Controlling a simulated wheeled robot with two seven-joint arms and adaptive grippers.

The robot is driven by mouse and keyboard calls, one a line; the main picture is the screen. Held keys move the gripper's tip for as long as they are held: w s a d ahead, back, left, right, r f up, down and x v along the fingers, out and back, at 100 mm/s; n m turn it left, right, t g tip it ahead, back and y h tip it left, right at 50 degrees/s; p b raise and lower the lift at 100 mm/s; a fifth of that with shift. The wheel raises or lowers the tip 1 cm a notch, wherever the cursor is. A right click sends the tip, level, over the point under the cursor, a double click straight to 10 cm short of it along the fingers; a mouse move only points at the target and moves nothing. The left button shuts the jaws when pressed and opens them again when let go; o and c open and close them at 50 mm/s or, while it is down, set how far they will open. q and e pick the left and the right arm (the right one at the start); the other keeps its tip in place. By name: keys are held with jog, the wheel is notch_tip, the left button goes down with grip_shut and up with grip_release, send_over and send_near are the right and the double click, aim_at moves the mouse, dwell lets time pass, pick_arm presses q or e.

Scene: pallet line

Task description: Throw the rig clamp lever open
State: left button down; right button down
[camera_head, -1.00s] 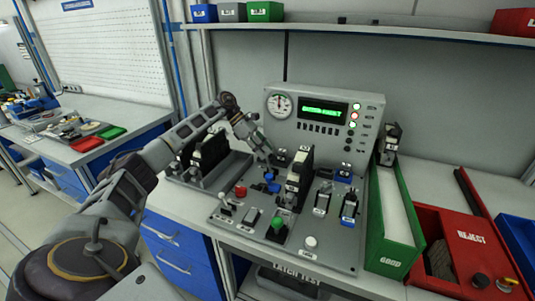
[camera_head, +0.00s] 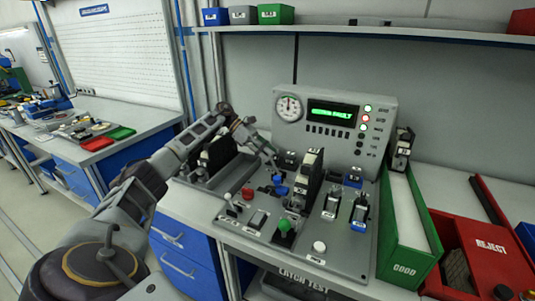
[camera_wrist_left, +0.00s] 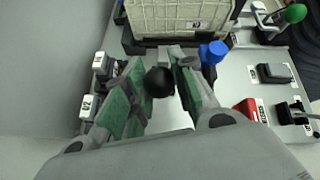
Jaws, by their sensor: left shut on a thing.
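My left gripper (camera_head: 273,160) reaches over the back left of the grey test rig (camera_head: 235,222). In the left wrist view its green-padded fingers (camera_wrist_left: 160,92) are closed around a round black knob (camera_wrist_left: 158,82), apparently the clamp lever's. The lever's shaft and pivot are hidden. A cream and black block (camera_head: 311,172) stands upright in the rig; its cream side (camera_wrist_left: 180,16) is just beyond the fingertips. A blue knob (camera_wrist_left: 214,51) is close beside the right finger. My right gripper is not in view.
The rig's panel has a gauge (camera_head: 289,107) and a lit green display (camera_head: 332,113). A red button (camera_head: 247,193), a green button (camera_head: 285,226) and a white button (camera_head: 319,246) are on the plate. The green GOOD bin (camera_head: 405,258) and red REJECT bin (camera_head: 487,247) stand to the right.

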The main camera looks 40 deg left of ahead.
pick_arm(q)
jog(key=shift+a, duration=0.1)
jog(key=c, duration=1.1)
grip_release()
jog(key=shift+a+f, duration=0.1)
jog(key=shift+c, duration=0.2)
jog(key=v, duration=1.1)
jog(key=shift+a+r, duration=0.25)
jog(key=shift+r, duration=0.05)
jog(key=shift+s, duration=0.15)
jog(key=shift+r, duration=0.1)
